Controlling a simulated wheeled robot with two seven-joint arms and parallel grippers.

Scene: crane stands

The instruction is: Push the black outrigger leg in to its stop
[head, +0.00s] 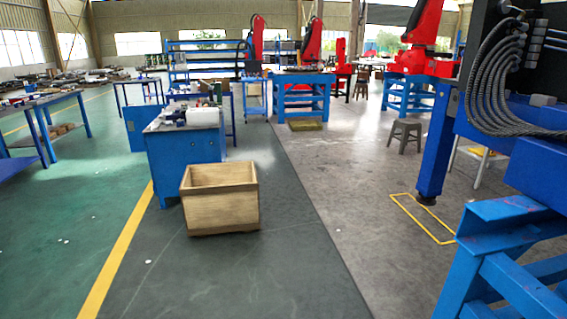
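I cannot make out a black outrigger leg for certain in the head view. At the right, a blue upright post (436,150) ends in a small dark foot near the floor, beside a yellow floor outline. A black panel with several grey hoses (500,85) fills the upper right corner, above a blue steel body. Neither of my grippers shows in the view.
A wooden crate (222,214) stands on the floor left of centre, in front of a blue cabinet (180,160). A blue steel frame (500,222) fills the lower right. A stool (404,134) stands behind the post. The floor in the middle is clear.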

